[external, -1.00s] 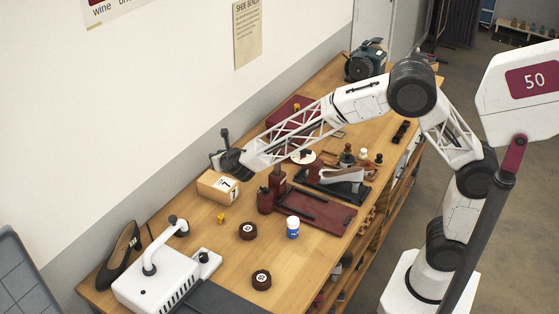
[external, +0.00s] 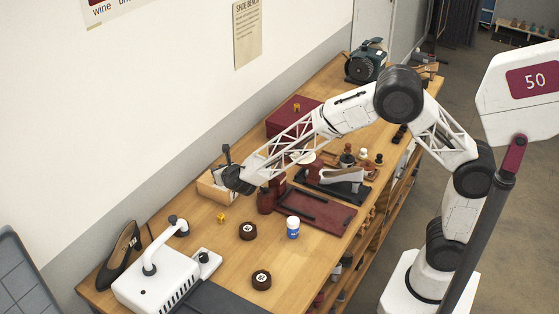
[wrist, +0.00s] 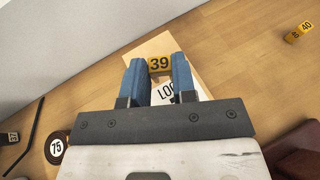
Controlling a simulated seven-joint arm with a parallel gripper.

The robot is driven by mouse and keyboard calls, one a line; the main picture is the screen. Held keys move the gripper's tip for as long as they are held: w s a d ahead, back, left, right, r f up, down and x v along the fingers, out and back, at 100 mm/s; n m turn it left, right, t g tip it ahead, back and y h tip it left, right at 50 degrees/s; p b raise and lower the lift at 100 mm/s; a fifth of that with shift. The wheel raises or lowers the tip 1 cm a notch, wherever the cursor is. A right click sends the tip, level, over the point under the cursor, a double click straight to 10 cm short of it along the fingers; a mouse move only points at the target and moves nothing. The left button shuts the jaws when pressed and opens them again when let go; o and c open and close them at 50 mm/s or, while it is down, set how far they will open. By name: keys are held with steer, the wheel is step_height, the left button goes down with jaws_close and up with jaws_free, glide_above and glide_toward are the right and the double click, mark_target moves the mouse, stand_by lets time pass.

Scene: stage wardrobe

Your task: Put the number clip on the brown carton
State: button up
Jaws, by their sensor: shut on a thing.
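The number clip (wrist: 159,64) is a small yellow block marked 39. It sits between the blue fingertips of my gripper (wrist: 160,70), which is shut on it. The brown carton (wrist: 152,45) lies beneath the fingers in the wrist view, with a white label partly hidden by them. In the external view the carton (external: 206,191) stands near the wall, and my wrist covers much of it and hides the held clip. I cannot tell whether the clip touches the carton.
Another yellow clip (external: 221,217) lies on the bench near the carton. A white-lidded blue bottle (external: 293,228) stands further off.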

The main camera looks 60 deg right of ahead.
steer(key=shift+f, duration=0.95)
steer(key=shift+f, duration=0.2)
steer(key=o, duration=0.9)
steer(key=shift+r, duration=0.1)
steer(key=shift+r, duration=0.1)
steer(key=v, duration=1.2)
